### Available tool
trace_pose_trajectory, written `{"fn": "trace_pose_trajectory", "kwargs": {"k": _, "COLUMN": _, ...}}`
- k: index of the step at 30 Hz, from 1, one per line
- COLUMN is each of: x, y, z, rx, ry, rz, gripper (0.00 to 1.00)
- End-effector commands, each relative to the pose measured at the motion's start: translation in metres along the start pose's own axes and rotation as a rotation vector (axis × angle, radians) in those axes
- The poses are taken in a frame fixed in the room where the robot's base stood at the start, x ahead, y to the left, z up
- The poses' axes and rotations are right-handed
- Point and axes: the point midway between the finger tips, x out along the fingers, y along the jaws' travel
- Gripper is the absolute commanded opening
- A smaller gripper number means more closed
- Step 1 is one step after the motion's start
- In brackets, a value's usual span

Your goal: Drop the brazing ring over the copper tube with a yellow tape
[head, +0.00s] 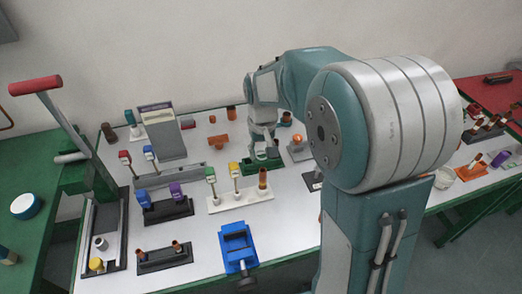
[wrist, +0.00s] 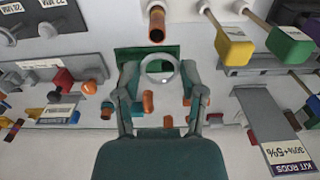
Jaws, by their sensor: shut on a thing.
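My gripper (wrist: 160,73) is shut on a thin silvery brazing ring (wrist: 160,53), which sits flat between the fingertips in the wrist view. In the head view my gripper (head: 262,143) hangs over a green block (head: 262,164); the ring is too small to make out there. The green block also shows behind the ring in the wrist view (wrist: 128,54). An upright copper tube (head: 263,180) stands on a white base (head: 240,204), nearer the camera than my gripper. The tube also shows at the top of the wrist view (wrist: 157,28), apart from the ring. I cannot make out yellow tape on it.
Yellow-handled (head: 233,169) and green-handled (head: 210,174) sticks stand on the same white base. A blue vise (head: 238,247) is at the table's front. A dark base with copper stubs (head: 165,257) and a purple-and-blue-handled stand (head: 165,211) lie left.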

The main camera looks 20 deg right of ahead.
Motion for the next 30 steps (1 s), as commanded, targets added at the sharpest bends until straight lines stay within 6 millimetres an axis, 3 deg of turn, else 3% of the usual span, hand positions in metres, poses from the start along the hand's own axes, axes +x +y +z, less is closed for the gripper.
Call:
{"fn": "trace_pose_trajectory", "kwargs": {"k": 11, "x": 0.004, "y": 0.0, "z": -0.001, "rx": 0.001, "ry": -0.001, "rz": -0.001, "gripper": 0.36}}
{"fn": "trace_pose_trajectory", "kwargs": {"k": 22, "x": 0.037, "y": 0.0, "z": 0.0, "rx": 0.001, "ry": -0.004, "rz": -0.001, "gripper": 0.36}}
{"fn": "trace_pose_trajectory", "kwargs": {"k": 30, "x": 0.049, "y": 0.0, "z": -0.001, "rx": 0.001, "ry": 0.0, "rz": -0.001, "gripper": 0.36}}
